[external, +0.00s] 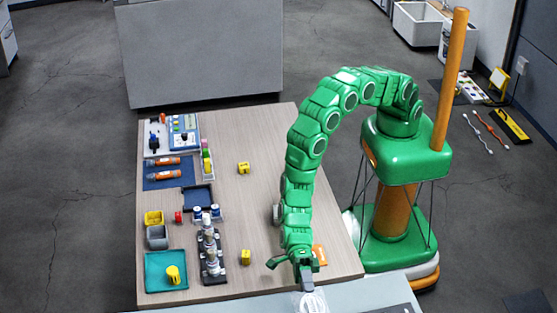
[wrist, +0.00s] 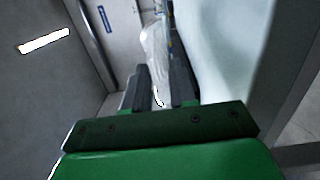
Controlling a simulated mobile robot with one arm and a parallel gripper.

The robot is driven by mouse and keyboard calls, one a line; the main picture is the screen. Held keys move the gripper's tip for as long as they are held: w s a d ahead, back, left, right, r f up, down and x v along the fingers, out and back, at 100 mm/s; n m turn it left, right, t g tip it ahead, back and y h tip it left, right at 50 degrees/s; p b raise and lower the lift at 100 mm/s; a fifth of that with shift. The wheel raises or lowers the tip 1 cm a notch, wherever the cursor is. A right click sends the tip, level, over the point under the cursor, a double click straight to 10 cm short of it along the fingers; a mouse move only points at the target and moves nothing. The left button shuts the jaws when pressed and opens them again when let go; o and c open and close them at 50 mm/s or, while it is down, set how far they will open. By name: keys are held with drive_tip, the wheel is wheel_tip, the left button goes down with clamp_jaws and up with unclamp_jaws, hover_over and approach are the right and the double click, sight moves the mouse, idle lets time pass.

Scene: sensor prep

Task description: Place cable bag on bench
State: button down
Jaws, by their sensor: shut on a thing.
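A clear plastic cable bag (external: 312,303) shows at the bottom edge of the external view, partly cut off. It also shows in the wrist view (wrist: 155,55) as a whitish translucent bag. My gripper (external: 307,284) is shut on the bag, which hangs between the two dark fingers (wrist: 158,92). The gripper is at the front edge of the wooden table (external: 260,215). The bag is over or beside a pale bench top (external: 365,296) at the bottom of the external view; I cannot tell whether it touches it.
An orange item (external: 320,255) lies beside my gripper on the table. Yellow blocks (external: 244,168) (external: 245,257) stand mid-table. A teal tray (external: 155,281), a grey bin (external: 157,237) and a dark rack (external: 213,267) fill the left side. The table's middle has free room.

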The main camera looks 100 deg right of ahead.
drive_tip(key=shift+f, duration=1.1)
drive_tip(key=shift+f, duration=0.55)
drive_tip(key=c, duration=0.9)
unclamp_jaws()
drive_tip(key=shift+f, duration=0.1)
drive_tip(key=shift+r, duration=0.5)
drive_tip(key=shift+s+d+r, duration=0.1)
drive_tip(key=shift+d+r, duration=0.05)
drive_tip(key=shift+d, duration=0.65)
drive_tip(key=shift+d+r, duration=0.1)
drive_tip(key=shift+d, duration=0.7)
drive_tip(key=shift+a+r, duration=0.1)
drive_tip(key=shift+r, duration=3.35)
